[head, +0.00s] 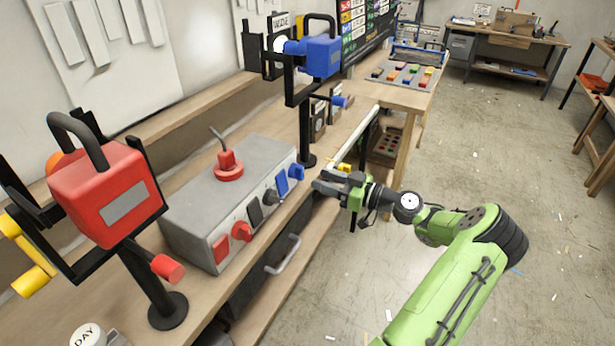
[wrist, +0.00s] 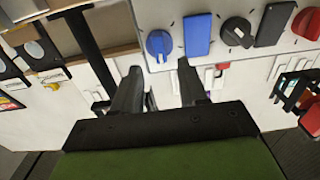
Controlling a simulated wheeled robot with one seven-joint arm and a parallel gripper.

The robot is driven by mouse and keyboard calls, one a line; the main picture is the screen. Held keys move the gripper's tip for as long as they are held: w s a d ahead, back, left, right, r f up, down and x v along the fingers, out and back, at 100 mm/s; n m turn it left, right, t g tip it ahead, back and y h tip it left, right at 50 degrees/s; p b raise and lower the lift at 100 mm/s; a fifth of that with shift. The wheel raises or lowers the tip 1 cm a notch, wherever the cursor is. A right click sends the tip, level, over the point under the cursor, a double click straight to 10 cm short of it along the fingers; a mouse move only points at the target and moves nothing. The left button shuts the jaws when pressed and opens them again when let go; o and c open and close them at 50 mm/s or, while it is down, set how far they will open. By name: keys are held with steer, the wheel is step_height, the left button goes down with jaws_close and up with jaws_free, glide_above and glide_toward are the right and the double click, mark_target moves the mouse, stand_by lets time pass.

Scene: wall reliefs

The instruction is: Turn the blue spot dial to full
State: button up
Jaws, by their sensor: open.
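The blue dial (head: 296,171) is a round knob at the far right end of the front of a grey control box (head: 232,165). A blue plate (head: 282,182) sits beside it. In the wrist view the blue dial (wrist: 159,42) lies just beyond the fingertips, roughly centred between them, with a light pointer mark low on its face. My gripper (head: 320,183) is open and empty, in front of the box's right end. The wrist view also shows my gripper (wrist: 158,68) with its fingers apart; I see no contact with the dial.
A dark knob (head: 270,196), black plate (head: 255,213), red knob (head: 241,231) and red plate (head: 221,248) continue along the panel. A blue spotlight (head: 320,56) stands behind, a red one (head: 110,195) at left. A drawer handle (head: 284,254) juts out below.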

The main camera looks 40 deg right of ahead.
mark_target(303, 172)
steer(key=x, duration=0.5)
steer(key=shift+w, duration=0.15)
steer(key=shift+c, duration=0.3)
jaws_close()
